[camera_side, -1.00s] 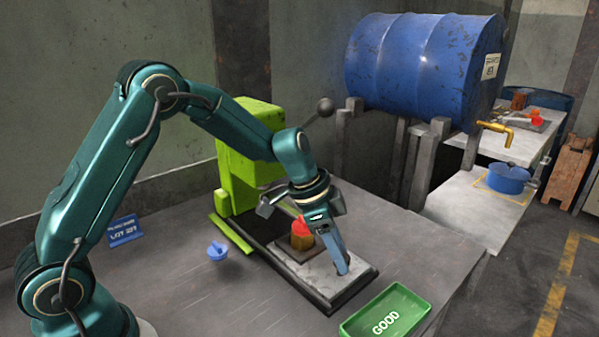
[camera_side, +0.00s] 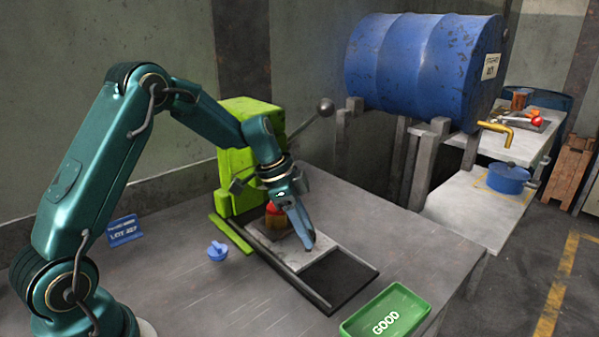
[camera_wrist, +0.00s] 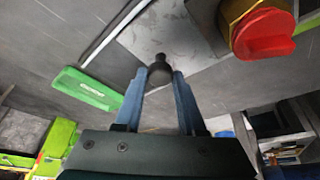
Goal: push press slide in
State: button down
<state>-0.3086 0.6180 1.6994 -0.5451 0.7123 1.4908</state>
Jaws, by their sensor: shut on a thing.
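The press slide (camera_side: 288,254) is a light grey plate on a dark rail base, below the green press (camera_side: 247,150). It sits partly toward the press, with the dark bed bare at its outer end. A red-topped brass piece (camera_side: 274,218) stands on the slide; in the wrist view its red top (camera_wrist: 264,36) is at the upper right. My gripper (camera_side: 307,243) is at the slide's outer end. In the wrist view its blue fingers (camera_wrist: 160,80) are shut on a dark round knob (camera_wrist: 159,70) at the plate's edge.
A green GOOD tray (camera_side: 387,312) lies at the front right of the bench. A small blue object (camera_side: 217,251) and a blue sign (camera_side: 124,231) are at the left. A lever with a ball end (camera_side: 325,107) rises from the press.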

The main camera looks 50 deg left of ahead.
jog(key=shift+a, duration=0.15)
jog(key=c, duration=0.5)
grip_release()
jog(key=shift+v, duration=2.6)
